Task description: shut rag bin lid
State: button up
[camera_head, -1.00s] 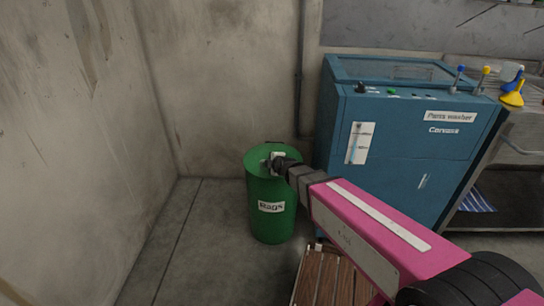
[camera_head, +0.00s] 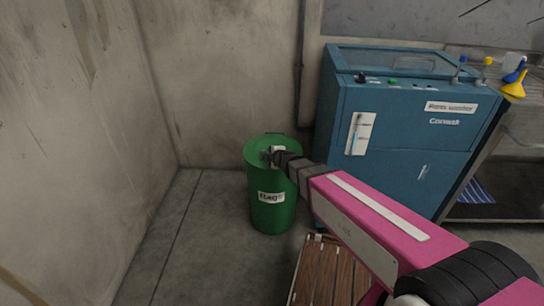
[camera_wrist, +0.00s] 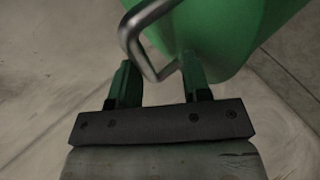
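The green rag bin (camera_head: 268,213) with a "Rags" label stands on the floor against the back wall. Its top (camera_head: 262,142) shows as a flat green surface that looks like the lid lying across it; whether it is fully down I cannot tell. My gripper (camera_head: 273,155) is at the bin's top, hiding part of the front rim. In the wrist view, the two fingers of my gripper (camera_wrist: 160,82) are apart. A bent metal handle (camera_wrist: 134,40) reaches in between them, in front of the green bin (camera_wrist: 215,35). The fingers do not look closed on it.
A blue parts washer (camera_head: 405,150) stands close to the bin's right. A slatted wooden pallet (camera_head: 325,272) lies in front, under my arm. A concrete wall (camera_head: 75,150) is on the left, with bare floor (camera_head: 205,235) between it and the bin.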

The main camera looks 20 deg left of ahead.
jog(key=v, duration=1)
jog(key=shift+s+d, duration=0.2)
jog(key=shift+s, duration=0.15)
jog(key=shift+r, duration=0.1)
jog(key=d+f+m+g+h, duration=0.2)
jog(key=d+m, duration=0.5)
jog(key=d, duration=0.6)
jog(key=s+d+f+m+g+h, duration=0.1)
jog(key=d+f+m+g+h, duration=0.1)
jog(key=d+m, duration=0.6)
jog(key=s+d+f+m+g+h, duration=0.1)
jog(key=d+m+g, duration=0.4)
jog(key=d, duration=1.4)
jog(key=f+m+h, duration=0.1)
jog(key=m+h, duration=0.1)
jog(key=m, duration=0.1)
jog(key=shift+d+h, duration=0.3)
jog(key=shift+d, duration=0.1)
jog(key=shift+f, duration=0.1)
